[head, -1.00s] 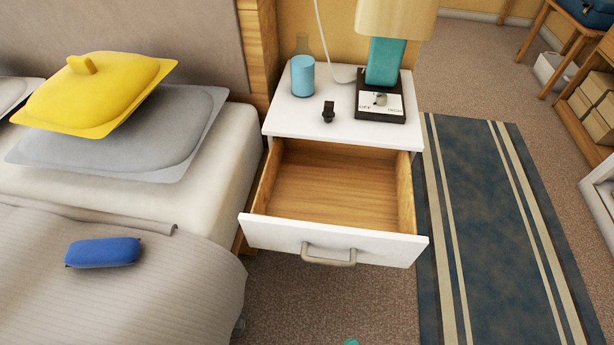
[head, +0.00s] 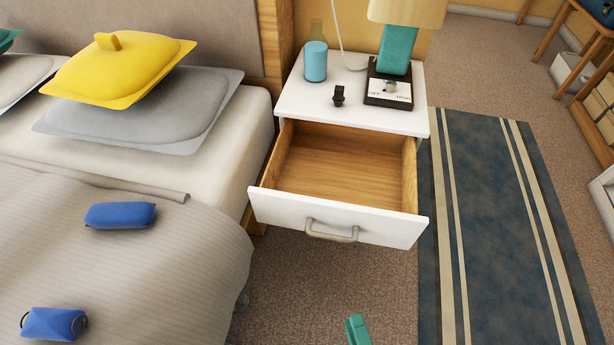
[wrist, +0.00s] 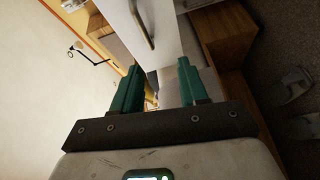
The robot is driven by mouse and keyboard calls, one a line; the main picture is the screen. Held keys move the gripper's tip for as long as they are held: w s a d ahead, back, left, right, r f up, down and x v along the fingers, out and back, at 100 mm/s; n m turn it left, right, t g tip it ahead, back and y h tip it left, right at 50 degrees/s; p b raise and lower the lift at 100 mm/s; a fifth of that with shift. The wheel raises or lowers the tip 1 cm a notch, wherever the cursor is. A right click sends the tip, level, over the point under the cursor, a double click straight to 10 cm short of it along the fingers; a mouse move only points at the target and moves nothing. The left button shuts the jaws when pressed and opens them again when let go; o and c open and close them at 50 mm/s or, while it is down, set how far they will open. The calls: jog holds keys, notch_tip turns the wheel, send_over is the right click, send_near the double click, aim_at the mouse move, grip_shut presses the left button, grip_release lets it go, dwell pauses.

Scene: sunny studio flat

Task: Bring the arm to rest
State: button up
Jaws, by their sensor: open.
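My gripper shows in the wrist view (wrist: 160,88) with its two teal fingers apart and nothing between them. In the head view only a teal part of it (head: 357,330) rises from the bottom edge, over the carpet in front of the nightstand. It is apart from the open drawer (head: 335,222), whose white front has a grey handle. The drawer is pulled out and looks empty. In the wrist view the drawer front (wrist: 150,45) lies beyond the fingers. The rest of my arm is hidden.
The nightstand top (head: 310,98) holds a blue bottle (head: 316,62), a small black object (head: 338,96) and a lamp (head: 396,50). The bed at left carries a blue case (head: 120,215) and another blue object (head: 54,324).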

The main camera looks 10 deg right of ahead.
jog(key=w+d+m+g, duration=0.5)
jog(key=d+m+g, duration=0.2)
jog(key=m+g, duration=0.1)
jog(key=s+d+r+m+g+h, duration=0.3)
jog(key=s+d+r+m+g, duration=0.55)
jog(key=s+m, duration=0.2)
notch_tip(320, 180, up, 21)
jog(key=p, duration=2)
jog(key=shift+s+a+f, duration=0.2)
jog(key=shift+s+a, duration=0.15)
jog(key=shift+s, duration=0.05)
